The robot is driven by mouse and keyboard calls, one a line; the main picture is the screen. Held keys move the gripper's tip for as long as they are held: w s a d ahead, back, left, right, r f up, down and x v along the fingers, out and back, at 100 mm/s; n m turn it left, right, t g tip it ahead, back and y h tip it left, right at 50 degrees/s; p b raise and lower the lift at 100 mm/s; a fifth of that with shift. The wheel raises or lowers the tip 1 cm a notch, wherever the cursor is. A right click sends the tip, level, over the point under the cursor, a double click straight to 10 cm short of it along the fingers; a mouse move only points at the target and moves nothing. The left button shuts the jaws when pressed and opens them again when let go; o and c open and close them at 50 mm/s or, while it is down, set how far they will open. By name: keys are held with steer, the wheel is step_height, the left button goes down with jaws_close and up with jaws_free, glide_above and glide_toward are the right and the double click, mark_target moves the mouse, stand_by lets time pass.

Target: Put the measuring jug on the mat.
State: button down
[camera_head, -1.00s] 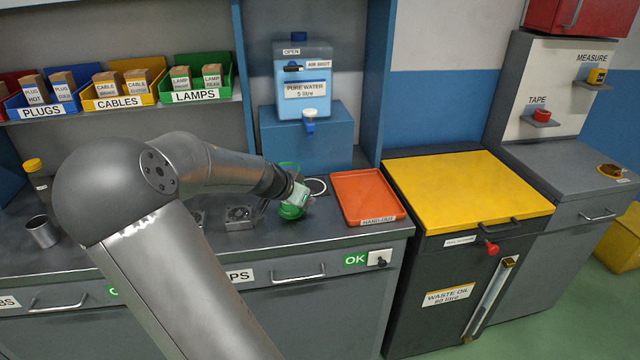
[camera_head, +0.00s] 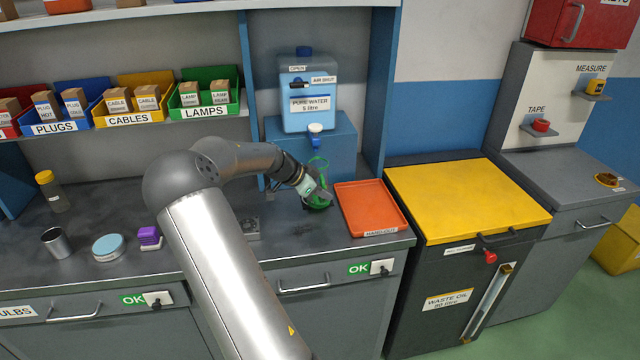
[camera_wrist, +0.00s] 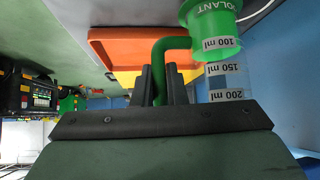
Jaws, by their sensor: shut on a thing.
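The measuring jug (camera_head: 318,203) has a green base, a green rim and a clear body. It stands out in front of the blue water tank, just left of the orange tray. My gripper (camera_head: 321,192) is shut on it. In the wrist view the jug (camera_wrist: 224,72) shows upside down, with volume marks on its clear wall. There the fingers (camera_wrist: 160,80) close on its green handle. I cannot tell whether the base touches the worktop. A white curved line (camera_wrist: 262,14) on the worktop lies beside the base. I cannot make out the mat for certain.
The orange tray (camera_head: 371,208) lies right of the jug. The water tank (camera_head: 307,95) with a tap stands behind on a blue box.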

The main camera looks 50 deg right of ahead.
steer(key=shift+w+d+r, duration=0.1)
steer(key=shift+w+d, duration=0.35)
steer(key=shift+w, duration=0.1)
steer(key=shift+w+d+f+p, duration=0.25)
steer(key=shift+w+d+p, duration=0.25)
steer(key=shift+w+p, duration=0.1)
steer(key=shift+w+d+f+p, duration=0.25)
steer(key=shift+w+d+p, duration=0.2)
steer(key=shift+w+p, duration=0.1)
steer(key=shift+f, duration=0.35)
steer(key=shift+f+b, duration=0.15)
steer(key=shift+b, duration=0.15)
steer(key=c, duration=1.5)
jaws_free()
steer(key=shift+o, duration=0.2)
